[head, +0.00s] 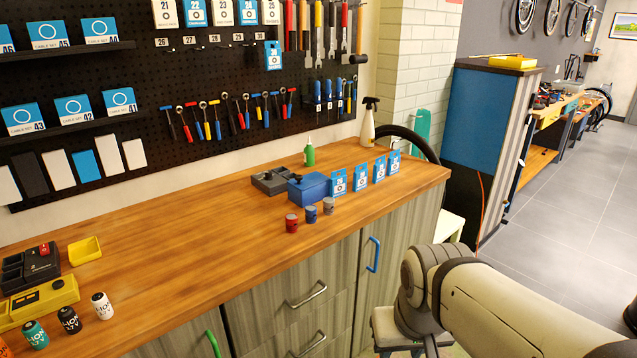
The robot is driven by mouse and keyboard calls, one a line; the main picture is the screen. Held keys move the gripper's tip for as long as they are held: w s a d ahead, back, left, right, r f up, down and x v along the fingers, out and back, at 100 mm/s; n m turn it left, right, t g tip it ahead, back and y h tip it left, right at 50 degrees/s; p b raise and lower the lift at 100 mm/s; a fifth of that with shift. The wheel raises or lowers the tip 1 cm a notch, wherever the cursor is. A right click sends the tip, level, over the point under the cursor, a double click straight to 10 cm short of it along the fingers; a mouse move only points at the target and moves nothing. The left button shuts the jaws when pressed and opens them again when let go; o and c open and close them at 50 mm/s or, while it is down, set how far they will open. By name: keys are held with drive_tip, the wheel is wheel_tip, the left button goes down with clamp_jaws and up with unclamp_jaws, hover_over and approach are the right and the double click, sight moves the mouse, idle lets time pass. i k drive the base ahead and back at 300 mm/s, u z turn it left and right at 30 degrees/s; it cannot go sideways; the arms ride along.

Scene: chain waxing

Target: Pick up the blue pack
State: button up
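Several small upright blue-and-white packs (338,184) stand in a row toward the right end of the wooden counter (190,240). A similar blue-and-white pack (273,56) hangs on the black pegboard. A small blue canister (311,214) stands between a red one (291,223) and a grey one (328,206) in front of a blue box (310,187). I cannot tell which of these is the blue pack. My arm shows at the lower right, in front of the cabinets, apart from all of them. My gripper does not show.
Several battery cells (69,320), a yellow tray (84,251) and chargers (40,300) are at the left. The counter's middle is clear.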

sight(337, 184)
drive_tip(key=z, duration=0.05)
drive_tip(key=i, duration=1)
drive_tip(key=u, duration=0.05)
